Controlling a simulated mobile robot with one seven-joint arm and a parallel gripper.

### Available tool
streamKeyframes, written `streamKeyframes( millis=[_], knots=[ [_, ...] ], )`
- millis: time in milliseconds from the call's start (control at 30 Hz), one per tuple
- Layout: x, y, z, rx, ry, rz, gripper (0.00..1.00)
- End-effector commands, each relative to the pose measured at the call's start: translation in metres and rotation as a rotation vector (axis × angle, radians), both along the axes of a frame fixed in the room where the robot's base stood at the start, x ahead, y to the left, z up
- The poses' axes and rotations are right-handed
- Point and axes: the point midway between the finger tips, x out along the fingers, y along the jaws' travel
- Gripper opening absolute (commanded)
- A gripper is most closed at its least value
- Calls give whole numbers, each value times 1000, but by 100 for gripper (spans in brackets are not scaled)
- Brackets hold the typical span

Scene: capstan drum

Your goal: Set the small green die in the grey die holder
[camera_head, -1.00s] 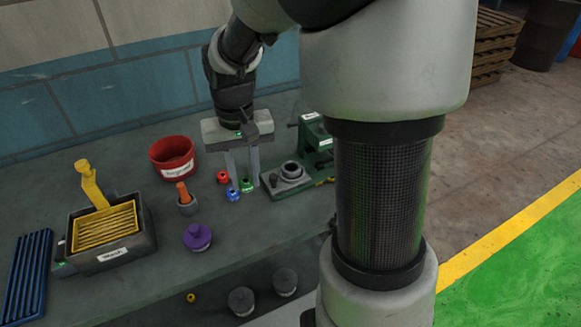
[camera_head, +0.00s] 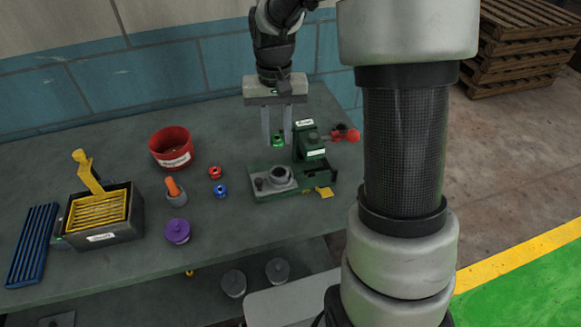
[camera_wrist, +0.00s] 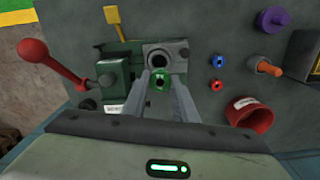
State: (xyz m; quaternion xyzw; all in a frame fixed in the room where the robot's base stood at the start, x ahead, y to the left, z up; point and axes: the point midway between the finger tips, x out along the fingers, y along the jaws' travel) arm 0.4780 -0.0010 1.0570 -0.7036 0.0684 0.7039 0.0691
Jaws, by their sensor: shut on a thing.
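The small green die (camera_head: 278,141) is between the fingertips of my gripper (camera_head: 277,140), which is shut on it and holds it above the bench. The die shows a dark hole in the wrist view (camera_wrist: 160,81), between the two fingers (camera_wrist: 161,85). The grey die holder (camera_head: 281,178) is a round socket on the base of a green press (camera_head: 312,143), and looks empty in the head view. In the wrist view the holder (camera_wrist: 160,57) lies just beyond the die, which appears apart from it.
A red die (camera_head: 215,173) and a blue die (camera_head: 221,190) stand left of the press. Further left are a red bucket (camera_head: 171,148), an orange-handled tool in a grey pot (camera_head: 174,189), a purple knobbed piece (camera_head: 177,231) and a black box with yellow grate (camera_head: 101,213). A red-knobbed lever (camera_head: 345,134) juts right.

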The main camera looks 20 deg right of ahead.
Motion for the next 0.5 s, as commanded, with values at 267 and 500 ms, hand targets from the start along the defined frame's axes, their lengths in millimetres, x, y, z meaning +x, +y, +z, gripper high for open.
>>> streamKeyframes(
  millis=[267, 500],
  knots=[
    [1, 0, -36, 1, 5, -1, 0],
    [2, 0, -63, 0, 0, 0, 0]
  ],
)
